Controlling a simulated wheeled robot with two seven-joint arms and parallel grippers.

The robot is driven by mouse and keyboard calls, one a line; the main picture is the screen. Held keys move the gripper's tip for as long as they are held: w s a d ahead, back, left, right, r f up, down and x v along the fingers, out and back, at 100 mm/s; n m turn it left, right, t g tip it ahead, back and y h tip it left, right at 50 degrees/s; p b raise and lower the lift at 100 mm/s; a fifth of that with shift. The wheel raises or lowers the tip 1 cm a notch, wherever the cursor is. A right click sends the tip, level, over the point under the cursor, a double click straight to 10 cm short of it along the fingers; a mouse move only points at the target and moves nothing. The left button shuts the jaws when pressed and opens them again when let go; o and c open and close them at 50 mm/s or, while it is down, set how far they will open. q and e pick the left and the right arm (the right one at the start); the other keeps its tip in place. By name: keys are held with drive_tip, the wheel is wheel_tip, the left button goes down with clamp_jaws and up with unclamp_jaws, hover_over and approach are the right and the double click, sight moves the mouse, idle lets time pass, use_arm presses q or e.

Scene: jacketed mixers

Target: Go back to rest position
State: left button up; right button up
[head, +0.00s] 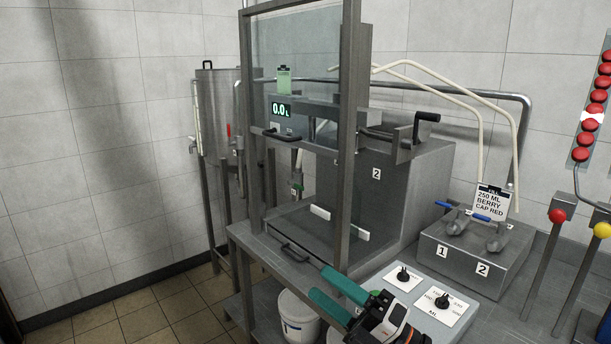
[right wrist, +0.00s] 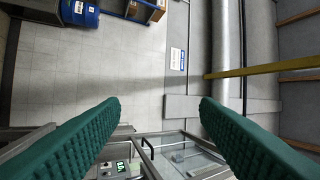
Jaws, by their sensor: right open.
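My right gripper (head: 337,296) comes in at the bottom of the head view, low in front of the glass-fronted machine. Its two green fingers are spread apart with nothing between them. In the right wrist view my right gripper (right wrist: 158,110) also shows wide open and empty. My left gripper is not in view.
The machine's glass guard (head: 300,120) stands close beyond my gripper, above a steel bench. To the right are two knob plates (head: 441,305), a valve block (head: 474,258) and levers with red (head: 557,216) and yellow knobs. A white bucket (head: 297,318) stands below. Floor at left is clear.

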drive_tip(key=w+d+f+m+t+h, duration=0.1)
drive_tip(key=d+f+m+t+h, duration=0.8)
drive_tip(key=m+h, duration=0.95)
drive_tip(key=s+d+f+m+g+h, duration=0.1)
drive_tip(key=s+d+f+m+g, duration=0.2)
drive_tip(key=f+m+g, duration=0.15)
drive_tip(key=s+d+f+m+g, duration=0.2)
drive_tip(key=d+f+m+g, duration=0.1)
drive_tip(key=f, duration=0.3)
drive_tip(key=s+d+f+m+g, duration=0.1)
drive_tip(key=s+f+m+g, duration=0.1)
drive_tip(key=s+f+g, duration=0.6)
drive_tip(key=s+d+f+m+g, duration=0.15)
drive_tip(key=s+f, duration=0.25)
drive_tip(key=s, duration=0.8)
wheel_tip(320, 180, down, 25)
drive_tip(key=a+g, duration=0.1)
drive_tip(key=s+d+f+g, duration=0.1)
drive_tip(key=s+d+f, duration=0.2)
drive_tip(key=s+f, duration=1.4)
drive_tip(key=shift+s+f+g, duration=0.25)
drive_tip(key=shift+s+g, duration=0.05)
drive_tip(key=shift+g, duration=0.1)
